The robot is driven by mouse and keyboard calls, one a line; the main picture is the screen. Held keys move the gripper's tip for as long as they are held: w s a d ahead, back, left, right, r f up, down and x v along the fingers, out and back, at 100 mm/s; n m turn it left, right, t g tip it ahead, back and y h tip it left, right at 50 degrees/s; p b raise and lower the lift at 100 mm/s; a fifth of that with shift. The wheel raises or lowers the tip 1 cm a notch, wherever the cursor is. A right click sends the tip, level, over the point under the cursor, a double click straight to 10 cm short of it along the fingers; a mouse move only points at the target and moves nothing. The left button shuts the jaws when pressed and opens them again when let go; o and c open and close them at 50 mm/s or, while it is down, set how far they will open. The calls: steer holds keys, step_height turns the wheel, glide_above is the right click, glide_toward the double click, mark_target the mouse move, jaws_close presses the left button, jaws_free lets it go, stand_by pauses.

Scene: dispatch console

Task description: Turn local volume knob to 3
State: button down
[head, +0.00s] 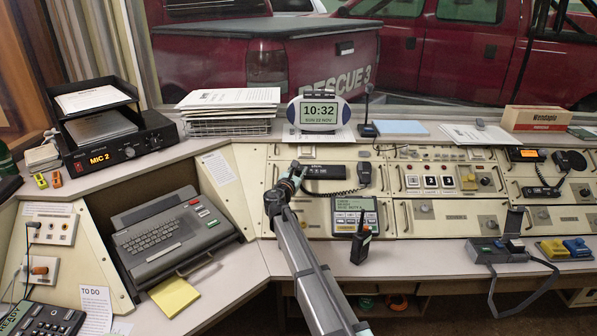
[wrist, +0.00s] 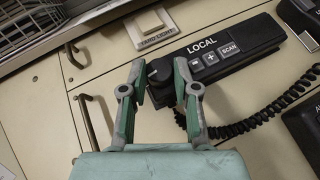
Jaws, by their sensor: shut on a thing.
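The local volume knob (wrist: 159,71) is a dark round knob at the left end of the black LOCAL radio unit (wrist: 238,54), in the wrist view. My gripper (wrist: 158,80) has its two green-grey fingers on either side of the knob and is shut on it. The knob's lower part is partly hidden by the fingers, and I cannot read its setting or any scale. In the head view the LOCAL unit (head: 325,172) sits on the upper panel, with my gripper (head: 296,172) at its left end, covering the knob.
A yard light switch (wrist: 152,27) is just above the knob. A coiled cord (wrist: 255,112) hangs to the right. Metal panel handles (wrist: 73,56) are left of my gripper.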

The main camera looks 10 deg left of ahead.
steer(key=shift+h, duration=0.3)
steer(key=m+h, duration=0.1)
steer(key=m+g+h, duration=0.1)
steer(key=m, duration=0.1)
steer(key=m+g+h, duration=0.1)
steer(key=shift+w+a+r, duration=0.1)
steer(key=shift+w+a, duration=0.15)
steer(key=shift+a, duration=0.15)
steer(key=m+g+h, duration=0.1)
steer(key=m, duration=0.1)
steer(key=m+g+h+p, duration=0.1)
steer(key=m+g, duration=0.1)
steer(key=m+g+h, duration=0.1)
steer(key=m+g, duration=0.1)
steer(key=shift+w+a+r+m+h, duration=0.25)
steer(key=shift+w+m+h, duration=0.05)
steer(key=shift+m, duration=0.1)
steer(key=m+g, duration=0.1)
steer(key=m+g+p, duration=0.1)
steer(key=m+g, duration=0.2)
steer(key=g, duration=0.1)
steer(key=shift+w+r+m+h+p, duration=0.2)
steer(key=shift+w+m+h+p, duration=0.1)
steer(key=shift+p, duration=0.1)
steer(key=m+g, duration=0.2)
steer(key=shift+g+p, duration=0.4)
steer(key=shift+m+g+y, duration=0.4)
steer(key=shift+m+y, duration=0.1)
steer(key=shift+m, duration=0.2)
steer(key=shift+d, duration=0.1)
